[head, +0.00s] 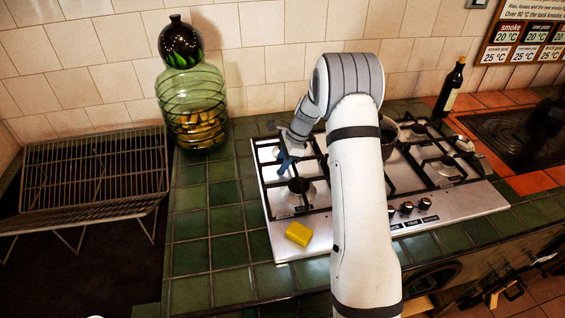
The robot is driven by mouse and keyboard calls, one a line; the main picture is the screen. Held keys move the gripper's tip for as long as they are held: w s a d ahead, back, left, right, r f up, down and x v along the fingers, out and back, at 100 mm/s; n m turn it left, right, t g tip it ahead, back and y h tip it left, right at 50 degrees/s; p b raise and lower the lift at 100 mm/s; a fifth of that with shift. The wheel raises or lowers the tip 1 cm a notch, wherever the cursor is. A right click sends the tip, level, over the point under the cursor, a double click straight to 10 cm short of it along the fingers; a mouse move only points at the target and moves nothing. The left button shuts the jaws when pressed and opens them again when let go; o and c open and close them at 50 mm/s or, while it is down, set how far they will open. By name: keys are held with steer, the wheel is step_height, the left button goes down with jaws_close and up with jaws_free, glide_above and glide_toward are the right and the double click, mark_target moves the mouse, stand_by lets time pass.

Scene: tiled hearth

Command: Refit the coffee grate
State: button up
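The gas stove (400,228) is a steel hob with black pan grates, set in the green tiled counter. A left pan grate (325,206) stands around the front left burner (299,188). I cannot make out a separate small coffee grate; my arm hides the middle of the hob. My gripper (285,165) points down over the left part of the hob, near the rear left burner. Its blue fingertips are small here, and I cannot tell whether they are open or hold anything.
A yellow sponge (298,234) lies on the hob's front left corner. A green glass jar (192,105) stands behind left, and a dark bottle (449,90) behind right. A pot (389,132) shows partly behind my arm. A wire rack (95,170) is at left. The left counter tiles are clear.

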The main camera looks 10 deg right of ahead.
steer(key=shift+s+f, duration=0.1)
steer(key=b+v, duration=0.1)
steer(key=v, duration=0.6)
steer(key=shift+d, duration=0.1)
steer(key=shift+d+r, duration=0.1)
steer(key=shift+r, duration=0.35)
